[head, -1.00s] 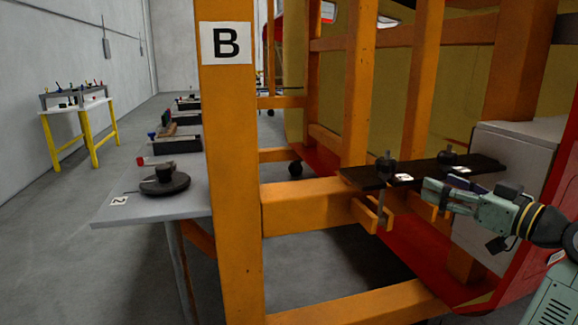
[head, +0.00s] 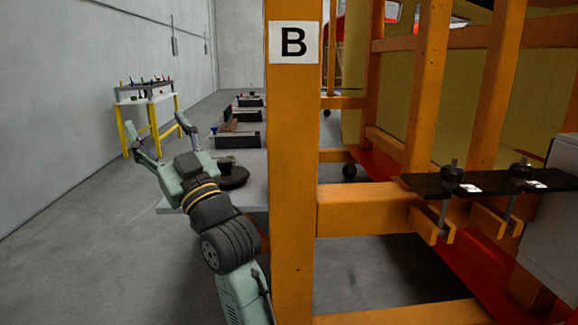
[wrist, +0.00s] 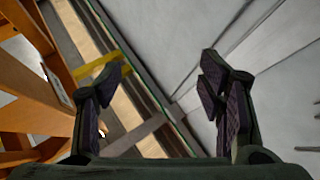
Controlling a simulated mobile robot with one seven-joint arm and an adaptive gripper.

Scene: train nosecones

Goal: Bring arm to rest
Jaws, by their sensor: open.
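My gripper (head: 164,141) is at the left of the orange post in the head view, raised in front of the grey table. Its two fingers are spread wide with nothing between them. In the wrist view my gripper (wrist: 165,95) is also open and empty, with orange framework at the left and pale wall beyond. My arm comes up from the bottom of the head view, close to the post's left side, and hides part of the grey table (head: 246,196). A dark round object (head: 233,178) on that table is partly hidden behind my arm.
The orange post (head: 293,190) with the "B" sign stands right of my arm. A dark plate (head: 430,185) with two knobbed clamps lies on the orange frame at the right. A yellow-legged table (head: 154,120) stands far left. Grey floor at the lower left is clear.

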